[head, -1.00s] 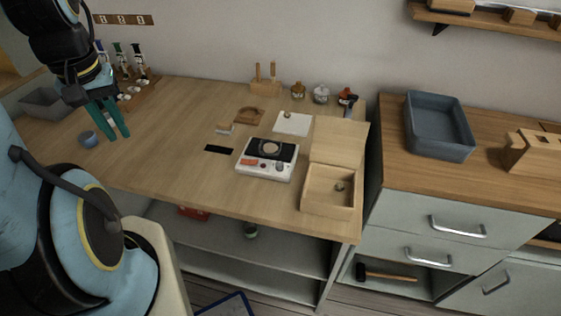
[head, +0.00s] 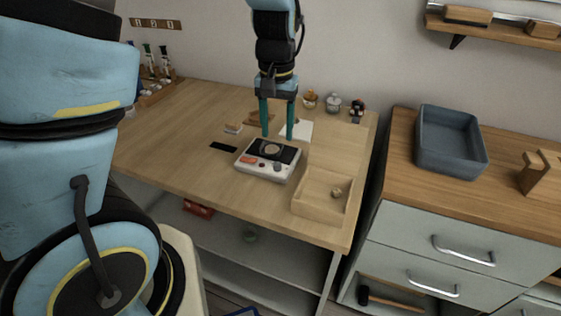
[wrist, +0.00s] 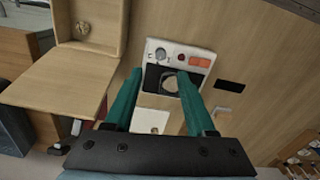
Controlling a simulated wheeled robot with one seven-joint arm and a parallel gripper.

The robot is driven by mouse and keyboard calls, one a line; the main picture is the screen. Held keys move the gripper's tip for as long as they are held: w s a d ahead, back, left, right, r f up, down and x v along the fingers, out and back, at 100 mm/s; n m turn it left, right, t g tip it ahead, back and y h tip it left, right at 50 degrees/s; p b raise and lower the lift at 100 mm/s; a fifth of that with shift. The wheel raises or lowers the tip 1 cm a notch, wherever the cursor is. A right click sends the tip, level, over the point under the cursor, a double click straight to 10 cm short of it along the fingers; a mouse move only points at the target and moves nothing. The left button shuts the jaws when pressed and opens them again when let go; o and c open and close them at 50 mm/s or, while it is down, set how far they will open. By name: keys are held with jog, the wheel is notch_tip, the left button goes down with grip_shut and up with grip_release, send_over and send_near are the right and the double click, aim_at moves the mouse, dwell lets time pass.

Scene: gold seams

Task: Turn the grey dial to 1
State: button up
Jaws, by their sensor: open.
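A white and black device (head: 262,173) sits on the wooden table; it also shows in the wrist view (wrist: 175,45). Its front panel has an orange button (head: 248,160), a small red part (wrist: 181,57) and the small grey dial (head: 277,167). The grey dial also shows in the wrist view (wrist: 160,53), near the panel's left end there. Any marks around the dial are too small to read. My gripper (head: 277,136) is open and empty, with its green fingers pointing down above the back of the device. In the wrist view (wrist: 160,74) its fingertips are apart and clear of the dial.
An open wooden box (head: 320,206) with a small round object inside stands right of the device. A black strip (head: 223,147) lies to its left. Small jars (head: 333,103) stand at the back. A grey tray (head: 450,160) is on the right counter.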

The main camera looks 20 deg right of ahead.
aim_at(277, 164)
notch_tip(277, 164, down, 10)
jog(key=shift+r+p, duration=0.15)
jog(key=shift+p, duration=0.3)
grip_shut()
dwell(0.5)
